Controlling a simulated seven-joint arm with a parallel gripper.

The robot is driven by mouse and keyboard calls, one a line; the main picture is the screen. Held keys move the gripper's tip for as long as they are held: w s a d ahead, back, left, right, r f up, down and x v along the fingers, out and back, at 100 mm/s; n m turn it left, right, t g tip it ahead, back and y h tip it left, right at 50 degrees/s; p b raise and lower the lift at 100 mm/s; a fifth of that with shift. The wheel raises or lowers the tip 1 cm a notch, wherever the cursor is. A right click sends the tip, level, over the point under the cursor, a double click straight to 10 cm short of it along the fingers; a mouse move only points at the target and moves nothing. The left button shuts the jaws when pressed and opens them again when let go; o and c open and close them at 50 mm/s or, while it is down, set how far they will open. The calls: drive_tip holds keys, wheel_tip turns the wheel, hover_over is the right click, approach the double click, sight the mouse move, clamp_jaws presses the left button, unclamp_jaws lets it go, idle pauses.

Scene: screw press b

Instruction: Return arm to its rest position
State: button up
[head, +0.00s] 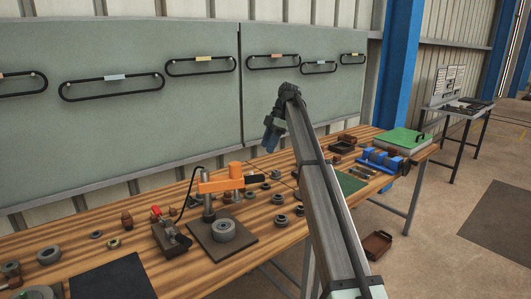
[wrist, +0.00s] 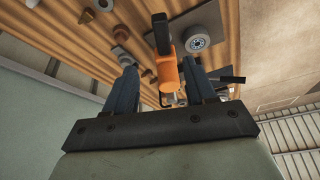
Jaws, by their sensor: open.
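My gripper (head: 270,137) is above the wooden workbench in the head view, at the end of my raised arm. In the wrist view my gripper (wrist: 157,88) shows two dark fingers spread apart with nothing held between them. The orange press (head: 222,182) stands on its dark base plate (head: 248,247) on the bench, left of and below my gripper. In the wrist view the orange press (wrist: 172,68) appears beyond and between the fingers, apart from them. A grey round part (head: 223,230) sits on the base plate.
A toggle clamp (head: 170,232) with a red tip stands left of the press. Several dark rings and nuts lie around on the bench (head: 190,283). A blue vise (head: 380,160) and a green-topped box (head: 402,140) are at the right end. A wall panel (head: 130,130) stands behind.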

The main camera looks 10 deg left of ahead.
drive_tip(key=shift+d+r, duration=0.1)
drive_tip(key=shift+r, duration=0.15)
